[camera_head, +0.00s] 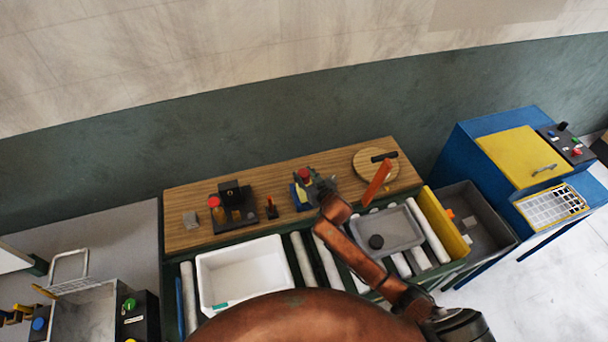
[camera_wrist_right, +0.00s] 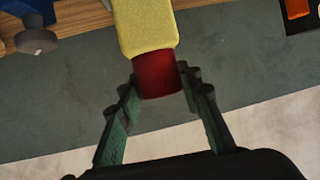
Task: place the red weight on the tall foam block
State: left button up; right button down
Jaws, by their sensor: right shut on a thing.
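My right gripper (camera_wrist_right: 160,92) is shut on the red weight (camera_wrist_right: 157,80), a dark red cylinder held between the two fingertips. In the right wrist view the yellow foam block (camera_wrist_right: 147,27) stands directly beyond the weight, and the weight overlaps its end. I cannot tell whether the weight bears on the foam. In the head view the red weight (camera_head: 303,174) shows small at the back of the wooden bench, by the gripper (camera_head: 314,184). Part of the yellow foam (camera_head: 302,192) shows just below it. My left gripper is not in view.
A black fixture (camera_head: 230,190) with a red-topped piece (camera_head: 214,201) stands to the left on the wooden bench (camera_head: 330,161). A round board (camera_head: 362,157) lies to the right. A white bin (camera_head: 215,290) and a grey tray (camera_head: 407,237) sit in front. A blue machine (camera_head: 467,153) stands far right.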

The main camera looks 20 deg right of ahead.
jog(key=c, duration=1.4)
grip_release()
jog(key=shift+r, duration=0.1)
jog(key=v, duration=1.2)
jog(key=shift+b, duration=0.4)
jog(key=shift+s+a, duration=0.1)
